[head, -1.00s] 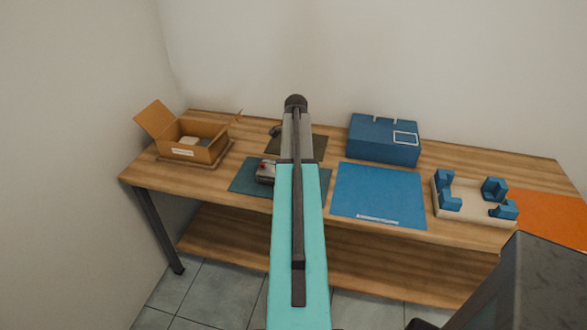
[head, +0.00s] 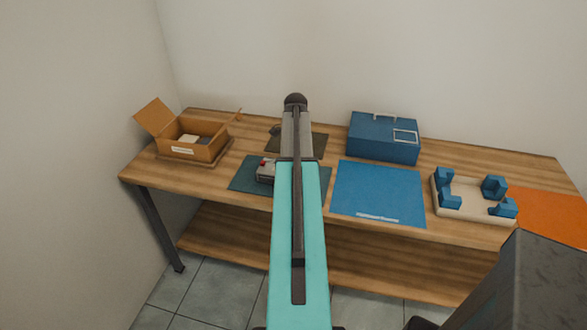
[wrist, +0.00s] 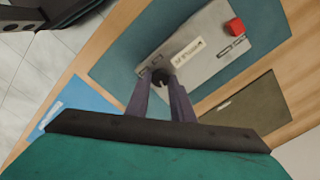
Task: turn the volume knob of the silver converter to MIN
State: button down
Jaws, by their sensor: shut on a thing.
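The silver converter (wrist: 205,50) lies on a dark teal mat (wrist: 110,62) in the wrist view, with a pale label and a red part (wrist: 235,27) on it. In the head view only the left end of the converter (head: 265,170) shows; my arm covers the rest. The dark round volume knob (wrist: 160,77) is near the converter's edge. My gripper (wrist: 161,84) has its two fingertips at the knob, one on either side, shut on it. The knob's pointer and the MIN mark cannot be made out.
An open cardboard box (head: 193,142) stands at the left of the wooden table. A blue mat (head: 378,195), a blue box (head: 384,138) and a pale tray with blue blocks (head: 472,207) are to the right. An olive mat (wrist: 250,104) lies beside the teal mat.

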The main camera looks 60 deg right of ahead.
jog(key=n, duration=1.4)
jog(key=shift+p, duration=0.35)
jog(key=n, duration=1.4)
dwell(0.3)
